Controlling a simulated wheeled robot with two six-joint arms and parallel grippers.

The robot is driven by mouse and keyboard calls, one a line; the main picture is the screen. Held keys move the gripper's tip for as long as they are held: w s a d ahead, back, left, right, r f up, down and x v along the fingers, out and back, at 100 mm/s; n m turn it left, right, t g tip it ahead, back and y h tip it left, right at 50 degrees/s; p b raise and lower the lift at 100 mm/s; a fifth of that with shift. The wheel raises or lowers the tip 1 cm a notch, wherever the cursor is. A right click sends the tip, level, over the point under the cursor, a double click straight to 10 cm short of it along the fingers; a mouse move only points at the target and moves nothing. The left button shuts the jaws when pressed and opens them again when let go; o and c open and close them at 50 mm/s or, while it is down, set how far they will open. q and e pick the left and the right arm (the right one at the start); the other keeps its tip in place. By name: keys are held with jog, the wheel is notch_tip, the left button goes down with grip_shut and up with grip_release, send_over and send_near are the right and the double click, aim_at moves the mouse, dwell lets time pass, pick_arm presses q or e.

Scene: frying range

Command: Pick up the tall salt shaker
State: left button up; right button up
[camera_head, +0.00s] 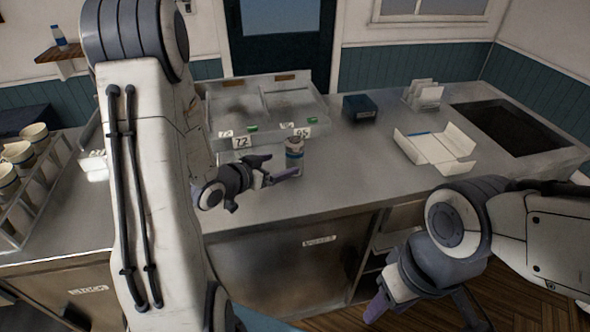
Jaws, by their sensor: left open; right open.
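The tall salt shaker (294,154) looks like an upright pale cylinder with a darker top. It stands on the steel counter, in front of the clear display case. My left gripper (279,169) is open, just left of the shaker and in front of it, with one finger reaching across toward its lower part. I cannot tell whether the finger touches the shaker. My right gripper (420,315) is low at the bottom right, in front of the counter and away from the shaker, with its fingers partly cut off by the frame edge.
The clear case (262,105) with number tags stands behind the shaker. A dark blue box (360,107), an open white carton (436,148) and a dark sunken basin (508,128) are to the right. A rack of cups (30,190) is at far left. The counter right of the shaker is clear.

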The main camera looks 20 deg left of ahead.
aim_at(289, 160)
pick_arm(q)
jog(key=shift+w+d+f, duration=0.1)
jog(key=shift+w+f, duration=0.05)
jog(key=shift+w, duration=0.15)
jog(key=shift+w+d+f, duration=0.15)
jog(key=shift+w+d, duration=0.05)
jog(key=shift+w, duration=0.35)
jog(key=p+x, duration=0.2)
jog(key=x, duration=0.3)
jog(key=shift+w, duration=0.2)
jog(key=shift+w+f, duration=0.3)
jog(key=shift+w, duration=0.05)
pick_arm(e)
jog(key=shift+r, duration=0.65)
pick_arm(q)
grip_shut()
